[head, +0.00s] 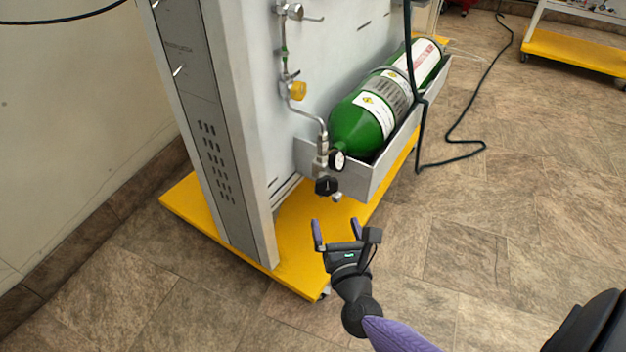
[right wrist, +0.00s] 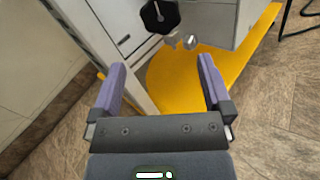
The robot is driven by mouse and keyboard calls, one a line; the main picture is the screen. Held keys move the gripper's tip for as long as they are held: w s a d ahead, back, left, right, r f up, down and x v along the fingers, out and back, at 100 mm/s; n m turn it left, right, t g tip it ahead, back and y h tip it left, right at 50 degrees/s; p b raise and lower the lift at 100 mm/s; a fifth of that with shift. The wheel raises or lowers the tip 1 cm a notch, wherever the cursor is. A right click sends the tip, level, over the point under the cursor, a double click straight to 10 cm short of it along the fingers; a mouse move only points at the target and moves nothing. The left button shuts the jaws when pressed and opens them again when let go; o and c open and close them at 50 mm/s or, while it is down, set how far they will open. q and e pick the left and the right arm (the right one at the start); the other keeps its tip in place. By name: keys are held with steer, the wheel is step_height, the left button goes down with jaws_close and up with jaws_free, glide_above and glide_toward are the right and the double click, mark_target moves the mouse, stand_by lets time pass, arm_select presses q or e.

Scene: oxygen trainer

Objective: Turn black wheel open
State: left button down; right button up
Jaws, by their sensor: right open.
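The black wheel (head: 326,186) is a small dark knob on the valve at the neck of the green oxygen cylinder (head: 362,122). A round pressure gauge (head: 338,160) sits just above it. My right gripper (head: 341,232) is open and empty, a little below the wheel and apart from it. In the right wrist view the black wheel (right wrist: 160,16) shows at the top, beyond the open fingers (right wrist: 162,82), with a metal outlet (right wrist: 190,41) beside it. My left gripper is not in view.
The cylinder lies in a grey tray (head: 378,180) on the trainer's grey panel, above a yellow base (head: 296,245). A dark hose (head: 450,163) lies on the floor at right. The tiled floor (head: 490,240) is open there.

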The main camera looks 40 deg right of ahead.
mark_target(327, 190)
steer(key=shift+m+h, duration=0.3)
steer(key=shift+m, duration=0.4)
steer(key=b+x, duration=0.1)
steer(key=x, duration=0.3)
steer(key=shift+w+d+r, duration=0.15)
steer(key=shift+w, duration=0.05)
steer(key=b+x, duration=0.1)
steer(key=x, duration=0.4)
steer(key=shift+b, duration=0.3)
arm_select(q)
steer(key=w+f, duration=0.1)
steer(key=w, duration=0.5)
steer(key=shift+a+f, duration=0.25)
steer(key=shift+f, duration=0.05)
arm_select(e)
steer(key=shift+w+d+r, duration=0.1)
steer(key=shift+w, duration=0.2)
steer(key=c, duration=1.2)
